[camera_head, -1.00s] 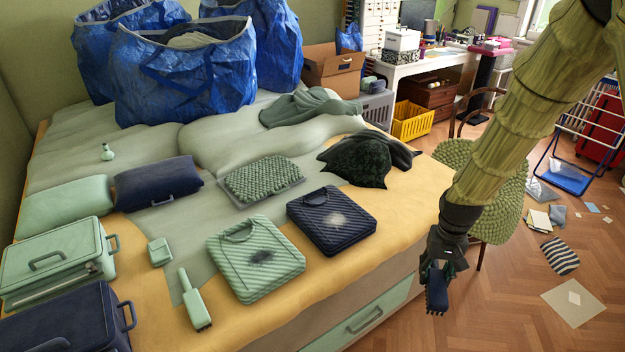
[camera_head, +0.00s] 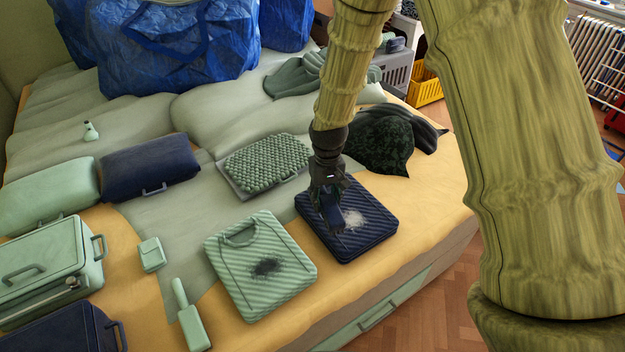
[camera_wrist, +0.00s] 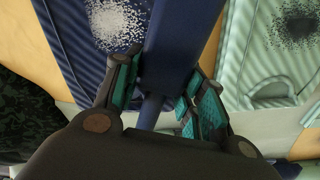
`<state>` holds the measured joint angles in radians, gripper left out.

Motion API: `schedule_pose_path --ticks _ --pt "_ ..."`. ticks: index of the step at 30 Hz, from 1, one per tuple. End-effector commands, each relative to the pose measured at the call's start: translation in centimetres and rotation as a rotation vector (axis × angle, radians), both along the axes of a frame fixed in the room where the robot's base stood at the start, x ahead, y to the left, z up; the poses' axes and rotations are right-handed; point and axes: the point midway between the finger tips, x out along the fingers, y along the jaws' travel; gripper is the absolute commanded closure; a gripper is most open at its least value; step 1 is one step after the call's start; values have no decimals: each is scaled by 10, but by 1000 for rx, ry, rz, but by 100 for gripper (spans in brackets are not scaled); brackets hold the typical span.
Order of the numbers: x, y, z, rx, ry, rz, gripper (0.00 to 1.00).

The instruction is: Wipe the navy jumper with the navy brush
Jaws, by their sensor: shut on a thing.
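The navy jumper (camera_head: 365,239) lies folded on the bed's front right, with a pale speckled patch on it. It also shows in the wrist view (camera_wrist: 75,62). My gripper (camera_head: 329,192) is over the jumper's left part, shut on the navy brush (camera_head: 333,212). In the wrist view the brush (camera_wrist: 181,45) runs up between my gripper's fingers (camera_wrist: 160,98), beside the pale patch. Its bristles are hidden there, and I cannot tell whether it touches the jumper.
A green jumper (camera_head: 231,292) with a dark patch lies left of the navy one. A green brush (camera_head: 191,325) lies farther left. A knobbly green folded thing (camera_head: 265,162) and a dark cloth (camera_head: 380,142) lie behind. Cases (camera_head: 50,262) stand at the left.

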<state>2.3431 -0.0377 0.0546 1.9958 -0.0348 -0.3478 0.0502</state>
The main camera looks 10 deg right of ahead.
Motion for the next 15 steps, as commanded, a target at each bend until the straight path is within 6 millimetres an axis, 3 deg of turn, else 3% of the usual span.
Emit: schedule_pose_path --ticks 3,15 --pt "1 -5 15 1 1 61 79" --pt "3 -16 24 0 0 264 79"
